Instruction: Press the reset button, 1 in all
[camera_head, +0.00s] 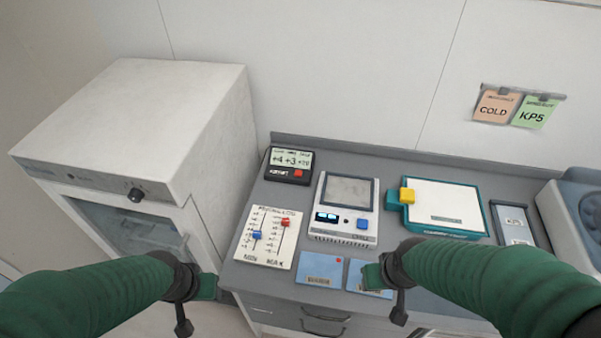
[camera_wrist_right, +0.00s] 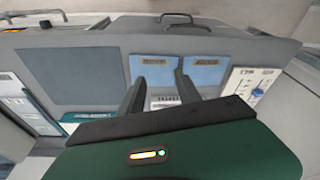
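A small black device (camera_head: 289,166) with a number display stands at the back left of the counter. It carries a red button (camera_head: 298,173); its label is too small to read surely. A white device (camera_head: 344,207) with a grey screen and a blue button (camera_head: 362,224) stands to its right. I cannot tell which button is the reset. My right gripper (camera_head: 376,274) is over the front of the counter, above a blue card; its fingers (camera_wrist_right: 158,88) are apart and empty in the right wrist view. My left gripper (camera_head: 207,288) is left of the counter's front edge, its fingers unclear.
A white panel (camera_head: 268,237) with blue and red sliders lies at the left. Two blue cards (camera_head: 320,268) lie in front. A white cabinet (camera_head: 140,115) stands left of the counter.

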